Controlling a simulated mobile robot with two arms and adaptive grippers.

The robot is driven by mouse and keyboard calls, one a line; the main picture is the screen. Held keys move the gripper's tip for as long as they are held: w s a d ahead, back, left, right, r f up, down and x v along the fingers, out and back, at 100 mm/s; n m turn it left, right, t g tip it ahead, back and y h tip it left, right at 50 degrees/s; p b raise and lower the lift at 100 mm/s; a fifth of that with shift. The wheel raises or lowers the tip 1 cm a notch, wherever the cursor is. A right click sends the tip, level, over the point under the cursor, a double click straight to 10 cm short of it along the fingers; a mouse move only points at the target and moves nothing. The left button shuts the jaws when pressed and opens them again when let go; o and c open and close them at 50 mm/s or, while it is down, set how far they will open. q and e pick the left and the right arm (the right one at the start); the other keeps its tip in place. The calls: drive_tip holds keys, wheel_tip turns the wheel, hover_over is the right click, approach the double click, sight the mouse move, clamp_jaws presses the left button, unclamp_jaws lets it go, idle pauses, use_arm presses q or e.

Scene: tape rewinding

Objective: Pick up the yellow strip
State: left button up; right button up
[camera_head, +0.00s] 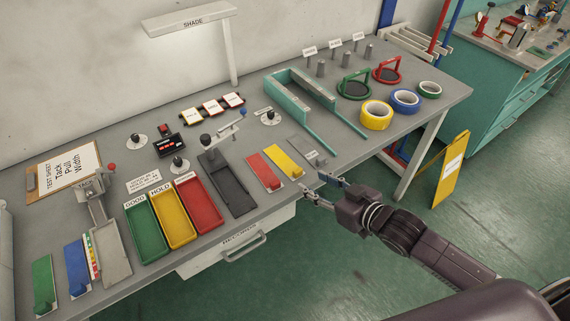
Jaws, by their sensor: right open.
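The yellow strip (283,161) lies flat near the front edge of the grey workbench, just right of the red strip (262,171). My right gripper (311,187) is open and empty at the bench's front edge. It is to the right of and nearer than the yellow strip, apart from it. My left gripper is not in view.
A dark grey fixture (228,182) stands left of the red strip, and a small grey plate (304,148) lies right of the yellow one. Green, yellow and red trays (146,242) sit further left.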

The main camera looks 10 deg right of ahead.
sight(300, 172)
drive_tip(key=shift+p+x, duration=0.75)
drive_tip(key=shift+x, duration=2.65)
drive_tip(key=shift+w+d+r, duration=0.1)
drive_tip(key=shift+r, duration=0.1)
clamp_jaws()
